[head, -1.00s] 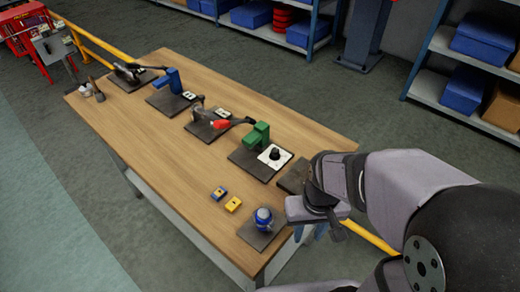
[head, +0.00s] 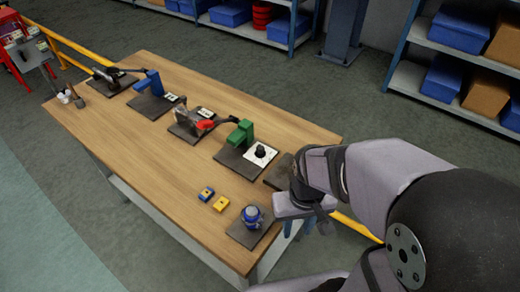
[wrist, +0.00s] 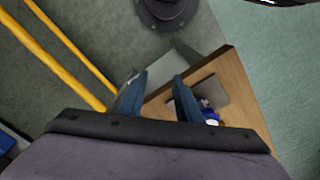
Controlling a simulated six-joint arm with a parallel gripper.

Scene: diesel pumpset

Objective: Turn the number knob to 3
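A black round knob (head: 260,152) stands on a white square plate (head: 261,161) beside a green block near the right end of the workbench. Any numbers on the plate are too small to read. My gripper (head: 298,229) is at the bench's right end, to the right of and below the knob in the head view, well apart from it. In the wrist view its two blue fingers (wrist: 158,82) are spread with nothing between them. The knob does not show in the wrist view.
The wooden workbench (head: 150,140) holds a green block (head: 241,133), a red-handled lever (head: 205,124), a blue block (head: 153,82), small blue and yellow blocks (head: 221,204) and a blue round device (head: 252,215). A yellow rail (head: 355,227) runs behind the bench. Shelves stand at the back.

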